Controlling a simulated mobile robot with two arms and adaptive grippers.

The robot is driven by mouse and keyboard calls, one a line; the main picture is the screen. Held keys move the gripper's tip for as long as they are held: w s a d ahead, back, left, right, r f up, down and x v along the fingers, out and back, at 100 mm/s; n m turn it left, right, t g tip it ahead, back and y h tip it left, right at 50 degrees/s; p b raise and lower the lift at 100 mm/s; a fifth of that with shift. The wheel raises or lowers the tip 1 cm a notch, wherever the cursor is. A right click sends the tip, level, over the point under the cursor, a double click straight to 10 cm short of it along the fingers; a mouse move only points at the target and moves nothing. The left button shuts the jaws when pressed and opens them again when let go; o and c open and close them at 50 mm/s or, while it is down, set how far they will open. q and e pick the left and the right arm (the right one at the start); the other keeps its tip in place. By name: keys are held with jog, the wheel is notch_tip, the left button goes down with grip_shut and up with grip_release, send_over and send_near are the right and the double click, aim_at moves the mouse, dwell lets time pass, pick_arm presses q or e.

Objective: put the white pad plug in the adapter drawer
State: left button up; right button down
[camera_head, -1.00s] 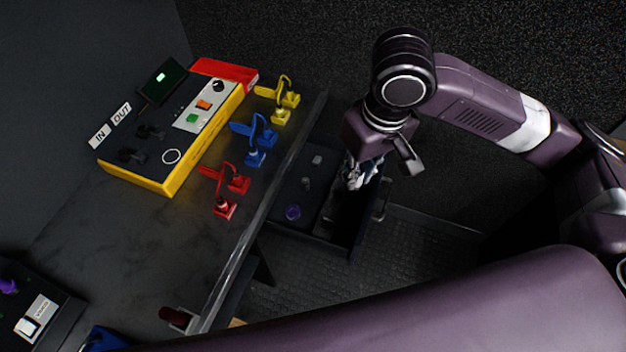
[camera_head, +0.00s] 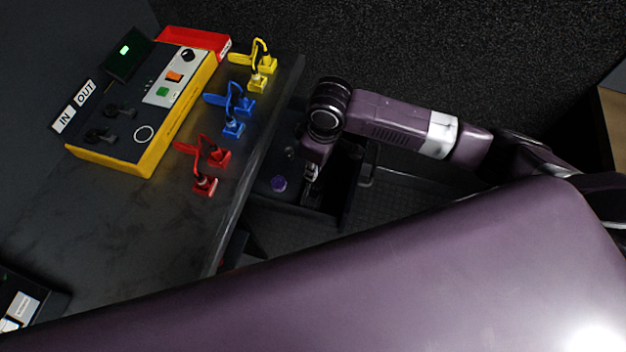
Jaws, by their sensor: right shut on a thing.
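The open drawer (camera_head: 348,186) is dark and juts out from under the table edge. A small purple round piece (camera_head: 279,184) lies in its left part. My right gripper (camera_head: 310,186) points down over the drawer's middle, just right of the purple piece. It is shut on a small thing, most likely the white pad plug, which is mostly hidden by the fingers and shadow. I cannot tell whether it touches the drawer floor. My left gripper is out of view.
The table carries a yellow console (camera_head: 150,105) and red (camera_head: 205,165), blue (camera_head: 234,106) and yellow (camera_head: 259,64) clip-like pieces near its edge (camera_head: 262,150). That edge is close left of my right gripper. My own purple body fills the bottom.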

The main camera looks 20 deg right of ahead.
notch_tip(320, 180, down, 8)
jog(key=shift+r, duration=0.1)
dwell(0.4)
jog(key=shift+f, duration=0.65)
jog(key=c, duration=1.9)
grip_release()
jog(key=shift+r, duration=0.1)
jog(key=r, duration=0.8)
jog(key=s+d+r, duration=0.1)
jog(key=r, duration=0.4)
